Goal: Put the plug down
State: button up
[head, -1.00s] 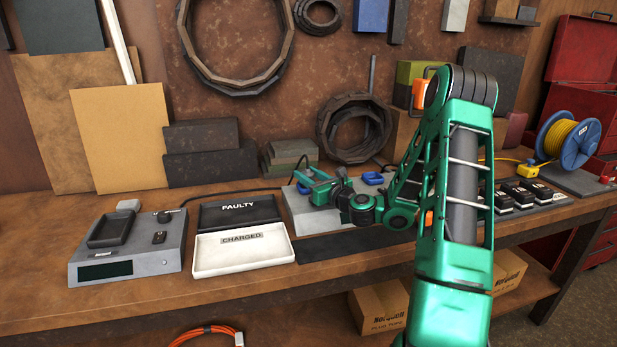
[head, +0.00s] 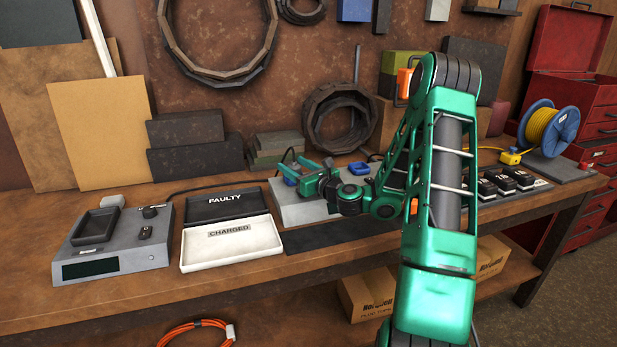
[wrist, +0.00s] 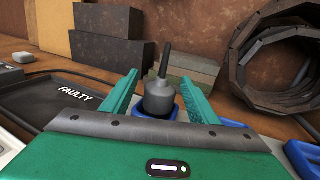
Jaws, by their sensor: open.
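The plug (wrist: 160,95) is a dark grey body with a thin dark neck at its top. In the wrist view it stands upright, with a blue rim (wrist: 155,122) around its foot. My gripper (wrist: 160,80) has its green fingers apart, one on each side of the plug, with visible gaps between. In the head view my gripper (head: 294,167) is low over the grey block (head: 303,213) on the bench. The plug is hard to make out there. A second blue-rimmed piece (head: 358,168) lies to the right; it also shows in the wrist view (wrist: 302,156).
The FAULTY tray (head: 226,207) and CHARGED tray (head: 232,254) lie left of the block, beside a grey charger unit (head: 120,257). Coiled dark hoses (head: 338,120) stand behind. Black batteries (head: 497,187) and a yellow cable reel (head: 549,130) are to the right. A dark mat (head: 330,237) is bare.

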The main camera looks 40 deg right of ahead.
jog(key=s, duration=0.7)
jog(key=s+d, duration=0.1)
jog(key=s, duration=0.3)
jog(key=shift+s+f, duration=0.1)
jog(key=shift+s, duration=0.15)
